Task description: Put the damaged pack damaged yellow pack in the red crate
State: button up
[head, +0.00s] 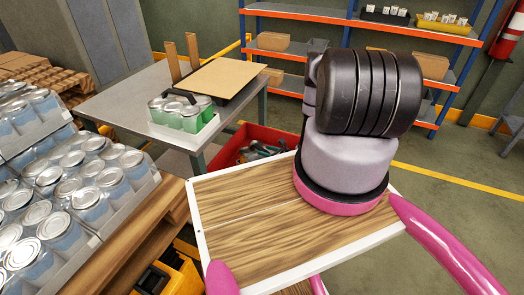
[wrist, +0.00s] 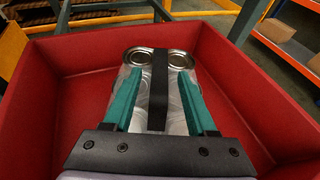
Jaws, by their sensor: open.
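The red crate (wrist: 75,65) fills much of the wrist view. In the head view the crate (head: 284,131) stands on the floor beyond my wooden top, partly hidden by it and my arm. I cannot see the damage.
A grey table (head: 121,98) holds a pack of green cans (head: 184,112) and a cardboard sheet (head: 220,78). Blue cans in trays (head: 75,180) fill the left. Blue-and-orange shelving (head: 300,12) stands at the back. Open floor (head: 455,165) lies to the right.

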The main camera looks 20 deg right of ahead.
jog(key=v, duration=0.8)
jog(key=shift+r, duration=0.15)
jog(key=w+a+r+n+g+y, duration=0.2)
jog(key=w+r+n, duration=0.1)
jog(key=r, duration=0.7)
jog(key=w+a+r+n+g+y, duration=0.1)
jog(key=w+a+r+n+y, duration=0.2)
jog(key=r, duration=0.7)
jog(key=w+a+r+n+g+y, duration=0.2)
jog(key=w+r+n, duration=0.15)
jog(key=r, duration=0.65)
jog(key=s+a+r+n+g, duration=0.2)
jog(key=a+r+n, duration=0.1)
jog(key=r, duration=0.4)
jog(key=s+a+r+n+g, duration=0.1)
jog(key=a+r+n, duration=0.2)
jog(key=r, duration=0.4)
jog(key=s+a+r+n+g+h, duration=0.35)
jog(key=s+r+n, duration=0.25)
jog(key=s+r, duration=0.8)
jog(key=s+d+r+n+t+h, duration=0.2)
jog(key=s+r+n+t+h, duration=0.3)
jog(key=s+r, duration=0.8)
jog(key=s+n+h, duration=0.1)
jog(key=s, duration=0.2)
jog(key=shift+s+t+h, duration=0.15)
jog(key=shift+t+h, duration=0.2)
